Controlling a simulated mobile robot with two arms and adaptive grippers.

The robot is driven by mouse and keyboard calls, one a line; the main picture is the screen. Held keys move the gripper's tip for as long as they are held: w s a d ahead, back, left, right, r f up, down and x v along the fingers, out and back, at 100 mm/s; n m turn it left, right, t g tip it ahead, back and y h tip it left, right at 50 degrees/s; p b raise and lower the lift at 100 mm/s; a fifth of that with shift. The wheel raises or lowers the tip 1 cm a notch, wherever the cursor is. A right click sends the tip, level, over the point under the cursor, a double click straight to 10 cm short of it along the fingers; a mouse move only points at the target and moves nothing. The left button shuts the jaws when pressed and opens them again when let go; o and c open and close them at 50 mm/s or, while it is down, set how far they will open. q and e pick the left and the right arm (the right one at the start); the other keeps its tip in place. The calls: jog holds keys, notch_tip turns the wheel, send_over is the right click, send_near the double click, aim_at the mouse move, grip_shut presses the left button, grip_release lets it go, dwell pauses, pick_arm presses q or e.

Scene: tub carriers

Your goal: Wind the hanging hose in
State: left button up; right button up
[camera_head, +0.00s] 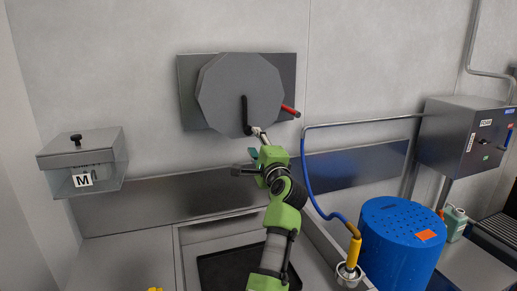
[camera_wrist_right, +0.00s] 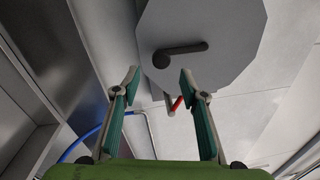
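A grey many-sided reel (camera_head: 235,90) sits on a dark plate on the back wall. Its black crank handle (camera_head: 245,115) hangs downward; the handle also shows in the right wrist view (camera_wrist_right: 182,53). My right gripper (camera_head: 257,143) is just below and right of the crank end. In the right wrist view its fingers (camera_wrist_right: 160,75) are spread, with nothing between them, and the reel lies beyond. A red-handled part (camera_head: 290,111) sticks out at the reel's right. A blue hose (camera_head: 306,180) hangs from a metal pipe at the right, ending in a yellow grip (camera_head: 353,252).
A blue perforated drum (camera_head: 398,245) stands at the right, below a grey control box (camera_head: 465,135). A lidded clear box marked M (camera_head: 85,160) is on the left wall. A dark tray (camera_head: 225,272) lies under my right arm.

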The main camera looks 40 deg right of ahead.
jog(key=v, duration=0.3)
jog(key=shift+s, duration=0.1)
dwell(0.7)
